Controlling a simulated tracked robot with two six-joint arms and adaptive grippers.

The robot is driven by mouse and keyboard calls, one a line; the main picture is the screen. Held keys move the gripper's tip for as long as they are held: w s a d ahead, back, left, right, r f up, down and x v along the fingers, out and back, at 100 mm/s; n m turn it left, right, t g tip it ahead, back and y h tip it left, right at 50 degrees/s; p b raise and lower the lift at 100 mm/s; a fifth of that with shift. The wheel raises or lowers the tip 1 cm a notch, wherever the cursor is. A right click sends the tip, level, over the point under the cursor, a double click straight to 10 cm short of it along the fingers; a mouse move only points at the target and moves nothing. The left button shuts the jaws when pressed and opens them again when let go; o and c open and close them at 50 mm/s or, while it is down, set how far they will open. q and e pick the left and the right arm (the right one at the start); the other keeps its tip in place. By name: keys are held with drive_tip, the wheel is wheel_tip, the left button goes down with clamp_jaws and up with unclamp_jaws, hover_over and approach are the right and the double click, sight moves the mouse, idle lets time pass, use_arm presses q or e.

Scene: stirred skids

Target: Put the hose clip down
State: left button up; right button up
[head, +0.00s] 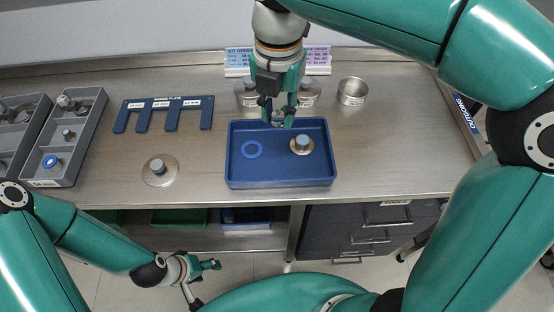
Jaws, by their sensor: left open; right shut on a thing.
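My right gripper (278,112) points down over the back part of the blue tray (280,182). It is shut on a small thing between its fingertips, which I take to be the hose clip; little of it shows. I cannot tell whether it touches the tray. My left gripper (212,265) is open and empty, low in front of the bench.
A knobbed metal disc (159,171) sits left of the tray, with a dark blue slotted plate (164,103) behind it. Grey bins (65,180) with parts stand at the far left. A metal ring-shaped cup (352,91) and cards stand behind. Bare bench lies right of the tray.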

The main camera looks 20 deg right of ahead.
sight(278, 174)
wheel_tip(278, 174, down, 20)
drive_tip(key=shift+r+b, duration=0.25)
drive_tip(key=shift+b, duration=0.35)
drive_tip(key=shift+f, duration=0.15)
drive_tip(key=o, duration=0.8)
wheel_tip(278, 174, up, 12)
drive_tip(key=shift+r+p, duration=0.2)
drive_tip(key=shift+p, duration=0.15)
